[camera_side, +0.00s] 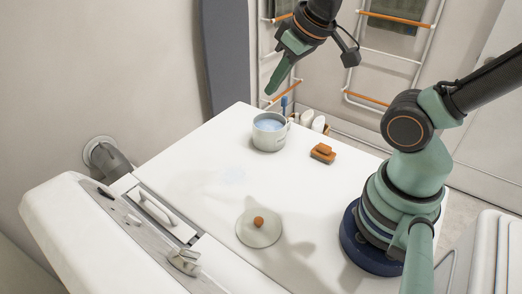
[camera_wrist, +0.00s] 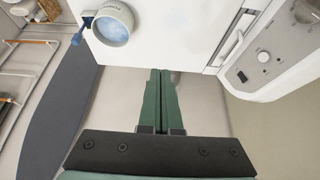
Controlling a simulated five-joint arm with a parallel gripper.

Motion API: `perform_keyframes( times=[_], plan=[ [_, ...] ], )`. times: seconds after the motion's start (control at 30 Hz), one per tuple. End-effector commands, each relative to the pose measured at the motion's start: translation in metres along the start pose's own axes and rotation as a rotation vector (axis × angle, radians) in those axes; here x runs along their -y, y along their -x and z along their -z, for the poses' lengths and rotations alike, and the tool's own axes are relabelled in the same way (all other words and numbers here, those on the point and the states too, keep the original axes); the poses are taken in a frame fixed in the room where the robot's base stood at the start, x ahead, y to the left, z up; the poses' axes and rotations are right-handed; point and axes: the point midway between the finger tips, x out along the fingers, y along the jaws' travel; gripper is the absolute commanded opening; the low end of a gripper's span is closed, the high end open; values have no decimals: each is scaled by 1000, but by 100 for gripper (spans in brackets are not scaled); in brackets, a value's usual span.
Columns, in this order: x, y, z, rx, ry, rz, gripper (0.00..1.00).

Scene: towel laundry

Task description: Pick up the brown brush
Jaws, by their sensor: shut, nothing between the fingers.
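The brown brush (camera_side: 323,153) is a small orange-brown block with a raised top. It lies on the white work surface (camera_side: 200,180), right of the pot, in the side view. I do not make it out in the wrist view. My gripper (camera_side: 270,91) is shut and empty, up in the air at the back edge of the surface, left of and well above the brush. In the wrist view its two green fingers (camera_wrist: 160,73) are pressed together, with no brush near them.
A pale pot (camera_side: 269,139) with bluish liquid stands near the back edge; it also shows in the wrist view (camera_wrist: 114,10). A glass lid (camera_side: 258,231) with an orange knob lies at the front. A washing machine (camera_side: 95,240) is at the left, racks (camera_side: 400,60) behind.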

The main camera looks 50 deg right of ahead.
Motion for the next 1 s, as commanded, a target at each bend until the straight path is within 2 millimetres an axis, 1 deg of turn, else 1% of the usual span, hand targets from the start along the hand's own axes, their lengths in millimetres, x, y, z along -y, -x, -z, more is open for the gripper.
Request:
perform_keyframes(
  times=[0.03,0.07,0.1,0.17,0.2,0.3,0.53,0.6,0.67,0.77,0.83,0.9,1.0],
  plan=[
    [0,0,0,0,0,0,0],
    [0,0,0,0,0,0,12],
    [0,0,0,0,0,0,27],
    [0,0,0,0,0,0,50],
    [0,0,0,0,0,0,65],
    [0,0,0,0,0,0,100],
    [-1,0,0,2,-7,-1,100],
    [-7,-4,-2,18,-50,-11,100],
    [-17,-10,-4,46,-134,-29,100],
    [-46,-26,-14,118,-369,-81,100],
    [-71,-38,-27,176,-582,-130,100],
    [-96,-50,-42,228,-802,-183,100],
    [-125,-62,-66,293,-1092,-258,100]
  ],
)
